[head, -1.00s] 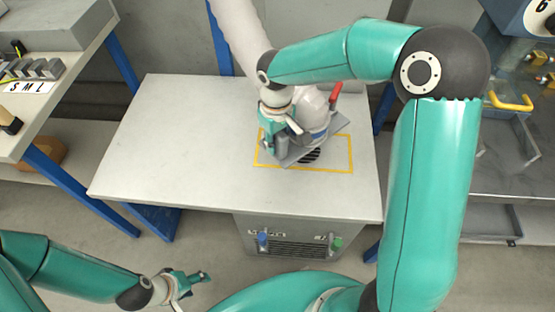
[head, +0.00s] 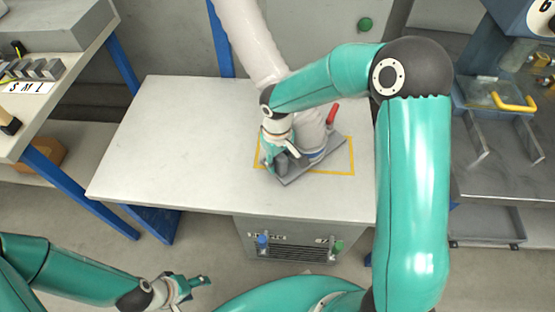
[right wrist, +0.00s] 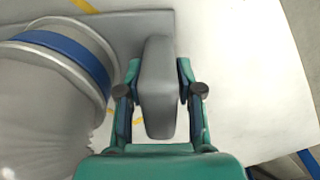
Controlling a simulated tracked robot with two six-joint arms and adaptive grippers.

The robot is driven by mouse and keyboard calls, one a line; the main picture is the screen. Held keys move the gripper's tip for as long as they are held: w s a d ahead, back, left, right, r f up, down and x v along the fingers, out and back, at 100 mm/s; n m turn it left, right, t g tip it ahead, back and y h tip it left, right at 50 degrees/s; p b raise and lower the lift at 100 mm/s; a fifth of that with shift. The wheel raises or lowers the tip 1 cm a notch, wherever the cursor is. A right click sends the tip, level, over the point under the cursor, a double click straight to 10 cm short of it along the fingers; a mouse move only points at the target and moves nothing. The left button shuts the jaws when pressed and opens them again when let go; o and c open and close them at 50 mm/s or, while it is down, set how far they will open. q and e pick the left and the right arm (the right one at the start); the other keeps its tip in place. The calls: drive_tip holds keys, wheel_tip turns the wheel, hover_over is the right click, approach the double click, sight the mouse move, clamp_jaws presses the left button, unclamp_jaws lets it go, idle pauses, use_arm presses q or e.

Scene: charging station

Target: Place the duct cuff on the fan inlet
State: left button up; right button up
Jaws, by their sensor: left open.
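The duct cuff (head: 317,165) is a grey flat plate with a blue-banded collar on the end of a pale duct (head: 252,45). It sits at the yellow outline on the table, and the collar shows large in the right wrist view (right wrist: 75,60). My right gripper (head: 280,163) is shut on the cuff's grey upright grip (right wrist: 158,90), its fingers on both sides of it. The fan inlet is hidden under the plate; I cannot tell whether the plate touches the tabletop. My left gripper (head: 197,284) is open and empty, low in front of the table.
The white table (head: 180,140) is clear on its left. A red lever (head: 333,112) stands behind the cuff. Below the table edge is a grey unit with blue (head: 262,241) and green (head: 338,246) knobs. Shelving stands left, a metal bench right.

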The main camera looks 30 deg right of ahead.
drive_tip(key=shift+o, duration=1)
drive_tip(key=shift+r, duration=0.1)
wheel_tip(320, 180, up, 12)
drive_tip(key=shift+f+p, duration=0.1)
drive_tip(key=shift+p, duration=0.7)
